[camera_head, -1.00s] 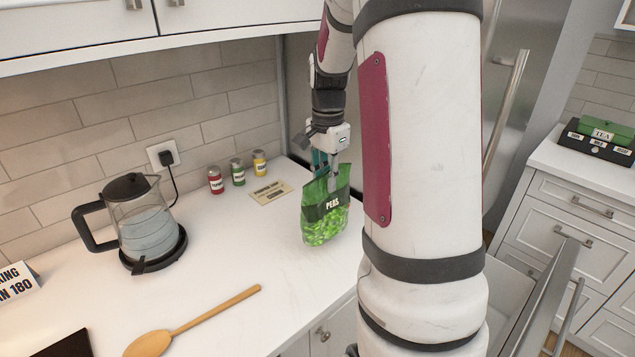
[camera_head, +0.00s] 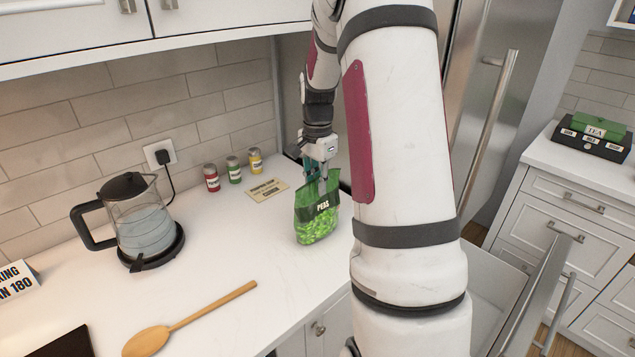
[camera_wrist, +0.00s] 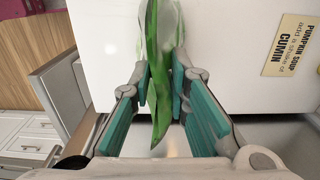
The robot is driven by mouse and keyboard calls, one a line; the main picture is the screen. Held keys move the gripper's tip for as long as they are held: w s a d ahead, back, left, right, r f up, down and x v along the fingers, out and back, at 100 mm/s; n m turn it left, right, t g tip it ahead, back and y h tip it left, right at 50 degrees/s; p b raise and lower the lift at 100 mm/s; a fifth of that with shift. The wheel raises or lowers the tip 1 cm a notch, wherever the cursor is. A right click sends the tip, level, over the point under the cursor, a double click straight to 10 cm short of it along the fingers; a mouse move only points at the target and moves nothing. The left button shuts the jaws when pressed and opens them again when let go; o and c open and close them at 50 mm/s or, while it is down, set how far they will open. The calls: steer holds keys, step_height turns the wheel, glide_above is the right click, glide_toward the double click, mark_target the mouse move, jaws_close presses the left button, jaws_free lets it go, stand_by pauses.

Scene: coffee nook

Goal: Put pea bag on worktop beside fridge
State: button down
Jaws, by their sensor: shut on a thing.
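The pea bag (camera_head: 317,222) is green with a dark band reading PEAS. It hangs upright at the worktop's (camera_head: 255,262) right end, beside the fridge (camera_head: 480,90). Its bottom is at or very near the surface; I cannot tell if it touches. My gripper (camera_head: 318,178) is shut on the bag's top edge. In the wrist view the green bag top (camera_wrist: 165,85) runs between the teal finger pads of my gripper (camera_wrist: 160,88). The fridge is partly hidden by my arm.
Red, green and yellow spice jars (camera_head: 234,170) and a recipe card (camera_head: 263,190) stand or lie behind the bag. A kettle (camera_head: 142,222) and a wooden spoon (camera_head: 190,320) are to the left. Worktop between kettle and bag is clear.

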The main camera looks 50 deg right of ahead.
steer(key=c, duration=1.5)
jaws_free()
steer(key=shift+c, duration=0.2)
step_height(320, 180, up, 12)
steer(key=shift+b, duration=1)
steer(key=s+a+r+n+t, duration=0.15)
steer(key=a+r+n, duration=0.35)
steer(key=a, duration=0.5)
steer(key=s+a+n+t, duration=0.2)
steer(key=s+a+n, duration=0.4)
steer(key=a, duration=0.3)
steer(key=s+a+f+n+t, duration=0.1)
steer(key=s+a+n+t, duration=0.1)
steer(key=s+a+n, duration=0.5)
steer(key=shift+s+a+f+n, duration=0.15)
steer(key=shift+s+a+n, duration=0.15)
steer(key=shift+s+a, duration=1.05)
steer(key=shift+w+a, duration=0.25)
steer(key=shift+w, duration=0.05)
